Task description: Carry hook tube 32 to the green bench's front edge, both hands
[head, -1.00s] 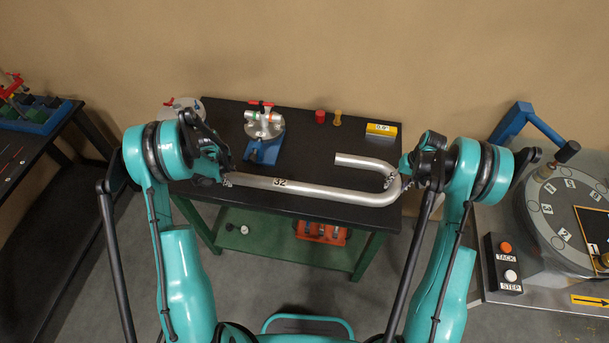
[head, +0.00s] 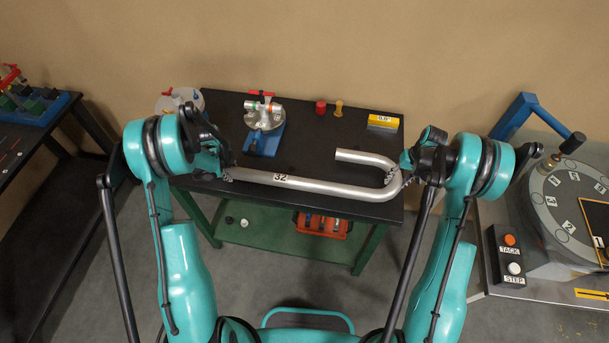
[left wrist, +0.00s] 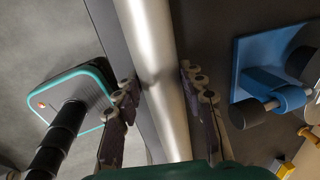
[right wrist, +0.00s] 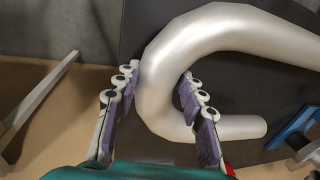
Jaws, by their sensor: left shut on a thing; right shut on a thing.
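Hook tube 32 (head: 330,187), a silver bent pipe with a "32" label, is held level across the front of the green bench (head: 320,202), which has a black top and green frame. Its hook curves back at the right. My left gripper (head: 227,172) is shut on the straight end, which also shows between the fingers in the left wrist view (left wrist: 160,60). My right gripper (head: 396,177) is shut on the bend; the fingers straddle it in the right wrist view (right wrist: 160,85). In the head view the tube overlaps the front part of the top; I cannot tell whether it touches.
On the bench stand a blue-based clamp fixture (head: 264,125), a red cylinder (head: 320,107), a yellow piece (head: 338,107) and a yellow gauge block (head: 382,122). A red rack (head: 322,226) sits on the lower shelf. A round indexing table (head: 565,215) stands right, another bench left.

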